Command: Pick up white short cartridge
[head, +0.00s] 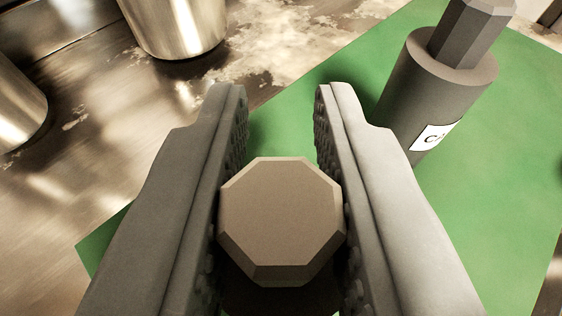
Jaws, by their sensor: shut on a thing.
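My gripper (281,105) is shut on an octagonal cap (282,210), which shows tan-grey between the two padded fingers. I take it to be the top of the white short cartridge; its body below is mostly hidden by the cap and fingers. Whether it touches the green mat (300,110) beneath cannot be told from this view.
A dark grey cylinder (425,85) with an octagonal top and a white label stands on the mat at right, close to the right finger. Two shiny metal vessels (175,25) (12,110) stand at upper left. The stained metal surface (75,180) is clear at left.

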